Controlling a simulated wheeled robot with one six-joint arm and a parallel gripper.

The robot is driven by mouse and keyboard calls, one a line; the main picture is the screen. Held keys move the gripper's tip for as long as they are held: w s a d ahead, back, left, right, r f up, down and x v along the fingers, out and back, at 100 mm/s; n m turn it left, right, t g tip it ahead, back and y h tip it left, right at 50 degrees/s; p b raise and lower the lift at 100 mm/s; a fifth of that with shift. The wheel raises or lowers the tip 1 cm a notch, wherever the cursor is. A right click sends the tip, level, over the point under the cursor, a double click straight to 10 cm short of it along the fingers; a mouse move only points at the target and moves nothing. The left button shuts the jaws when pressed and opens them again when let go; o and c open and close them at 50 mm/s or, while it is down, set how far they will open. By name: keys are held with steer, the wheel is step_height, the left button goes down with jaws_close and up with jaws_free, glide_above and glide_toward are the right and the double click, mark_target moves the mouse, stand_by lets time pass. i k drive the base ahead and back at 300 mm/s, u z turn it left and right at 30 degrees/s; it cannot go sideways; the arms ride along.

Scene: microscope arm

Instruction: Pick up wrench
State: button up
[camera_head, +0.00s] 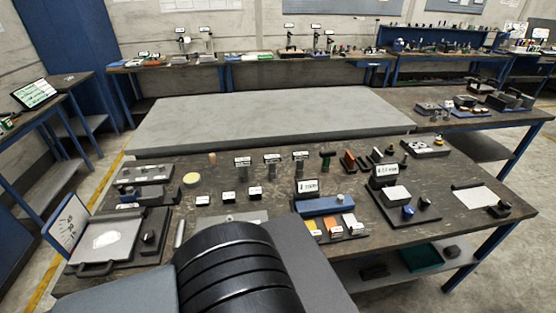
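I cannot make out a wrench with certainty. A slim light-grey metal piece (180,233) lies on the near left of the dark worktable (235,178), just right of a tray with a flat plate. It is too small to tell whether it is the wrench. My arm's black ribbed part fills the bottom middle and hides the table's near edge there. My gripper is not in view.
A tray with a plate and a tilted sign (68,228) stands at the near left. A blue block (325,205) with coloured blocks in front sits right of the middle. Small labelled blocks and posts stand in rows. A large grey stone slab (270,115) lies behind, bare.

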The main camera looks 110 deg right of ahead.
mark_target(243, 162)
steer(key=k, duration=1.05)
steer(key=z, duration=1.95)
